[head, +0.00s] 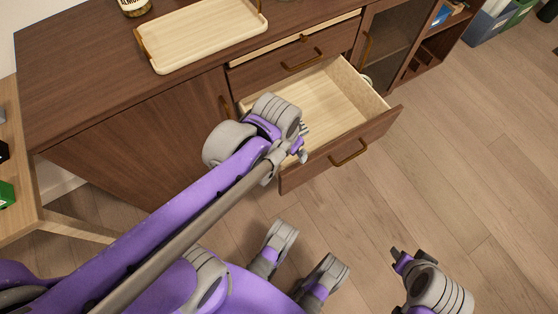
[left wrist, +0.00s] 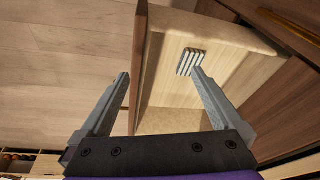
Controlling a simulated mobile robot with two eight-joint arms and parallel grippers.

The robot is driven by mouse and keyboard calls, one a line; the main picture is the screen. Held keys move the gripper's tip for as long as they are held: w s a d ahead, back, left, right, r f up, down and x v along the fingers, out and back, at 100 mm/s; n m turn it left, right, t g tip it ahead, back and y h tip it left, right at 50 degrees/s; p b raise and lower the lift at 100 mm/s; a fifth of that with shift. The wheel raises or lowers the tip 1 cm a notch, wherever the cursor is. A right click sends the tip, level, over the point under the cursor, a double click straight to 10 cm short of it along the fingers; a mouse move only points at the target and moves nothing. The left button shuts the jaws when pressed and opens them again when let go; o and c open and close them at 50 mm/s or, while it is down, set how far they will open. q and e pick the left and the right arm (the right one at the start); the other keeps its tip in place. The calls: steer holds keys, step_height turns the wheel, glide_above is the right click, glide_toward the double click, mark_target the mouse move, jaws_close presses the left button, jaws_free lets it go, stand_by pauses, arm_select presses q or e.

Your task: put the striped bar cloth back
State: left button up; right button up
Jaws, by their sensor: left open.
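A small grey-and-white striped item, apparently the folded striped bar cloth (left wrist: 190,62), shows inside the open drawer in the left wrist view. It is close to the right-hand fingertip; I cannot tell whether they touch. In the head view I cannot make it out. The drawer (head: 345,92) is pulled out, with a pale interior and a brown front. My left gripper (head: 302,145) is over the drawer's near side; its open fingers (left wrist: 162,73) appear on either side of the front panel's line. My right gripper (head: 398,258) is low at the right, its jaw unclear.
A pale wooden tray (head: 205,32) with brown handles and a jar (head: 134,6) stand on the brown cabinet top (head: 80,60). A glass-fronted cabinet door (head: 392,40) is right of the drawer. The wooden floor (head: 480,150) at the right is clear.

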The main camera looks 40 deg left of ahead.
arm_select(q)
steer(key=s+d+f+n+t, duration=0.1)
steer(key=s, duration=0.5)
steer(key=shift+s+d+f+t, duration=0.2)
steer(key=shift+d+f+t, duration=0.1)
steer(key=shift+f, duration=0.1)
steer(key=shift+c, duration=0.2)
stand_by(0.6)
